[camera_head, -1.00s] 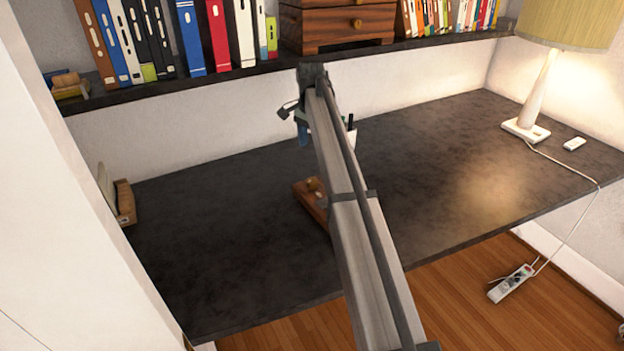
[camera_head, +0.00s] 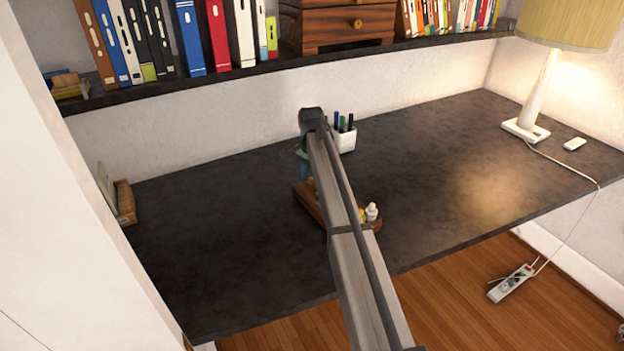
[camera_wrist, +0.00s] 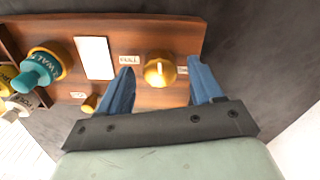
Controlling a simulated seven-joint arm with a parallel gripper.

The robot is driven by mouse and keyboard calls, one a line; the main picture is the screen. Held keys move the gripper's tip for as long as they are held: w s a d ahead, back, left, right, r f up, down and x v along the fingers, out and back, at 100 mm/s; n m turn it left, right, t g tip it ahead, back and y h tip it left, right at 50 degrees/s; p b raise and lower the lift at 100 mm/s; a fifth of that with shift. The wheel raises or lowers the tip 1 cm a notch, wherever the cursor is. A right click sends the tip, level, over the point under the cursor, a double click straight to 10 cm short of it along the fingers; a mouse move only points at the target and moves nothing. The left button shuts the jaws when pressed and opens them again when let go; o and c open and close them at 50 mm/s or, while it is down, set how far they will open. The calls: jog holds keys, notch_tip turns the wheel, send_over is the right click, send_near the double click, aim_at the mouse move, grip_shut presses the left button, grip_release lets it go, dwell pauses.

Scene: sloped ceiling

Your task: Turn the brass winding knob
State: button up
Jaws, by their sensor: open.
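The brass winding knob (camera_wrist: 160,70) is round with a pale slot-like mark, on a wooden board (camera_wrist: 140,34) in the wrist view. My gripper (camera_wrist: 161,66) is open, with one blue finger on either side of the knob. Gaps show between the knob and both fingers; I cannot tell how far their tips reach down beside it. In the head view the board (camera_head: 307,203) lies on the dark desk, partly behind my arm. A blue finger of my gripper (camera_head: 305,166) shows above the board's far end, and the knob is mostly hidden there.
A teal-topped piece (camera_wrist: 40,70), a smaller brass piece (camera_wrist: 90,103) and a white card (camera_wrist: 95,58) are on the board's left part. A white pen cup (camera_head: 346,140) stands behind on the desk (camera_head: 220,240). A lamp (camera_head: 540,95) stands at right.

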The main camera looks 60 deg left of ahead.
jog(key=shift+f, duration=0.5)
jog(key=shift+c, duration=0.4)
jog(key=c, duration=1)
